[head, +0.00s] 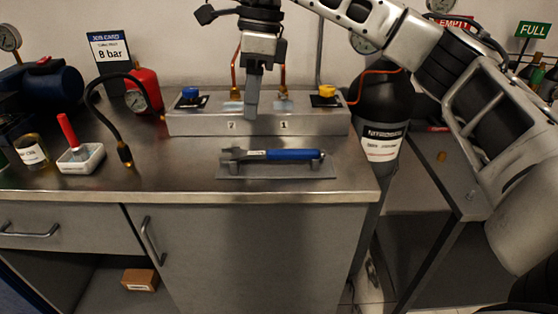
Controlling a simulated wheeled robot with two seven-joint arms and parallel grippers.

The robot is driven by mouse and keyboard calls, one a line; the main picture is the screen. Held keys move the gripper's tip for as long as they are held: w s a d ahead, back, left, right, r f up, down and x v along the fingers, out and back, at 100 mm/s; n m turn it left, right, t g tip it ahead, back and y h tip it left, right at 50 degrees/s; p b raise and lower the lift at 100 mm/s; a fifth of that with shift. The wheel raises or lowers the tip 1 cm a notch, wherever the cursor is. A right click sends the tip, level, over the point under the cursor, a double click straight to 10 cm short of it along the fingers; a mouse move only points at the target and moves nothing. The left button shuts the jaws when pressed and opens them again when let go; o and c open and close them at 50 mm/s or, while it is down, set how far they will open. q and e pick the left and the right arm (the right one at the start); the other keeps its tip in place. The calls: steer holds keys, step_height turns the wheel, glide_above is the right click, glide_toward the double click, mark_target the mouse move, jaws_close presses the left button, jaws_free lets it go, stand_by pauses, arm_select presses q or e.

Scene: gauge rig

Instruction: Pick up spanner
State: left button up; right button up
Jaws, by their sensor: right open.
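The spanner (290,154) has a blue handle and a grey metal head at its left end. It lies across a grey holder (275,171) near the front edge of the steel bench. My right gripper (251,112) points down above and behind the spanner, in front of the grey manifold block, and is apart from the spanner. It is open, though its fingers overlap in this view. Nothing shows between them. My left gripper is not in view.
The manifold block (320,123) with blue and yellow knobs stands behind the spanner. A gauge with a black hose (125,152), a brush in a white tray (82,160) and a jar (31,151) stand at left. A dark cylinder (381,100) stands at right.

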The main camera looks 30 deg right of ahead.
step_height(320, 180, up, 3)
steer(key=m+h, duration=0.1)
steer(key=h, duration=0.1)
glide_above(284, 151)
step_height(284, 151, down, 9)
steer(key=b, duration=0.3)
steer(key=shift+d+r, duration=0.1)
steer(key=shift+r, duration=0.1)
steer(key=shift+f+b, duration=0.4)
steer(key=shift+f, duration=2.6)
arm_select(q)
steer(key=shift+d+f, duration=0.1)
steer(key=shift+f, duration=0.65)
arm_select(e)
jaws_close()
